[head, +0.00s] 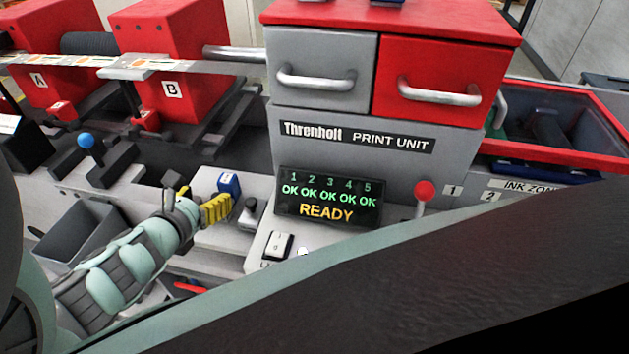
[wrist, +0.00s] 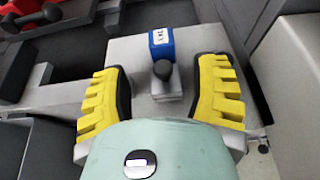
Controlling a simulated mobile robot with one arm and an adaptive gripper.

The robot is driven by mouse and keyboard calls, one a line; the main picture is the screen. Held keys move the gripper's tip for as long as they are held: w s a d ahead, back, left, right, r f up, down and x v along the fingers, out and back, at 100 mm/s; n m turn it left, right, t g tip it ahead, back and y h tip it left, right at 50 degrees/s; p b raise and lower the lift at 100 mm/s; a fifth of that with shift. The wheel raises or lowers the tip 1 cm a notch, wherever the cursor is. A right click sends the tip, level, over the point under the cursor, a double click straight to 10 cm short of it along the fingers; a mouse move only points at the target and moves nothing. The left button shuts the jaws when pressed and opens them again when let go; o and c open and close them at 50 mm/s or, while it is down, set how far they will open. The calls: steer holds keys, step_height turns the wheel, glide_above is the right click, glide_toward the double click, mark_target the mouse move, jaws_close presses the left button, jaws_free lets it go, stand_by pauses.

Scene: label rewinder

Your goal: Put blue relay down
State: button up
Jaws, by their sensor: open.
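The blue relay (head: 229,184) is a small blue block with a white label on top. It stands upright on a light grey surface (head: 208,180) beside the print unit. In the wrist view the relay (wrist: 161,43) is just beyond my fingertips, roughly centred between them. My gripper (head: 217,209) has yellow fingers and is open and empty. In the wrist view my gripper (wrist: 163,75) has its fingers spread wide, with a black-knobbed part (wrist: 163,72) between them and the relay. The relay's lower part is partly hidden by this knob.
The print unit (head: 352,143) with its lit READY display (head: 328,200) stands right of my gripper. A white rocker switch (head: 277,246) is in front. A blue-knobbed lever (head: 87,141) and an open grey bin (head: 80,232) are to the left.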

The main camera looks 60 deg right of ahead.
steer(key=shift+p+v, duration=0.85)
steer(key=shift+v, duration=0.75)
